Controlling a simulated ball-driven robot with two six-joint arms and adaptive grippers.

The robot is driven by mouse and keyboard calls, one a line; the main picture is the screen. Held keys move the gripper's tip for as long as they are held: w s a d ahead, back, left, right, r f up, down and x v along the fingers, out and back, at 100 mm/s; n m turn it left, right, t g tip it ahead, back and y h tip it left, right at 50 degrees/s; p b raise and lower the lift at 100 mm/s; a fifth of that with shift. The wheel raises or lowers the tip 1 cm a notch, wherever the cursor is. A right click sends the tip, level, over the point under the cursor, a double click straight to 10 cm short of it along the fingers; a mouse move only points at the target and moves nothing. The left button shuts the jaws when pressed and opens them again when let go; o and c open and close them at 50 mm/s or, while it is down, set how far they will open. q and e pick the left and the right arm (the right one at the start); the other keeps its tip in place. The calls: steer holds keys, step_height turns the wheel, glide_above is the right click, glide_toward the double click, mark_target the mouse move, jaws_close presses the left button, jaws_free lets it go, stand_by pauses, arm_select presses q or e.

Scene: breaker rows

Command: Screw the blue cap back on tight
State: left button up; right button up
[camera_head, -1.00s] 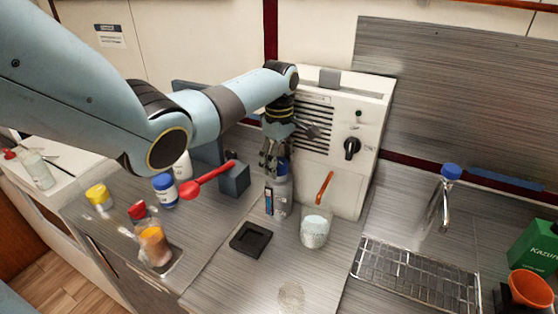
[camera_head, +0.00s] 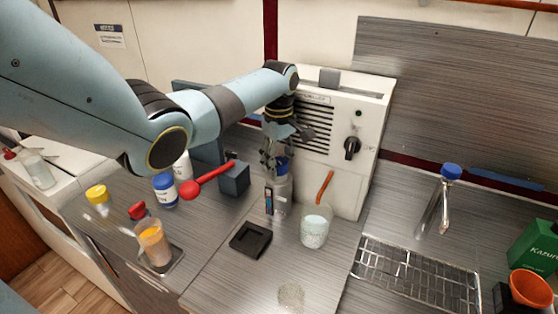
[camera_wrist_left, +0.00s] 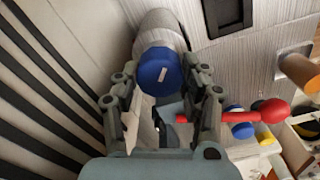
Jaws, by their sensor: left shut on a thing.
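A clear bottle (camera_head: 279,199) with a dark label strip stands upright on the bench in front of the white machine. The blue cap (camera_head: 281,168) sits on top of the bottle. The cap's thread is hidden. My right gripper is not in view.
A beaker (camera_head: 314,229) stands close right of the bottle, and a black square holder (camera_head: 250,239) lies in front. A red spoon (camera_head: 205,182) reaches out from a grey block (camera_head: 234,178) on the left. The white machine (camera_head: 345,147) stands close behind. A wire rack (camera_head: 418,274) lies right.

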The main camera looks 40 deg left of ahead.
arm_select(q)
steer(key=o, duration=1.1)
steer(key=shift+o, duration=0.2)
step_height(320, 180, up, 12)
steer(key=shift+f, duration=0.1)
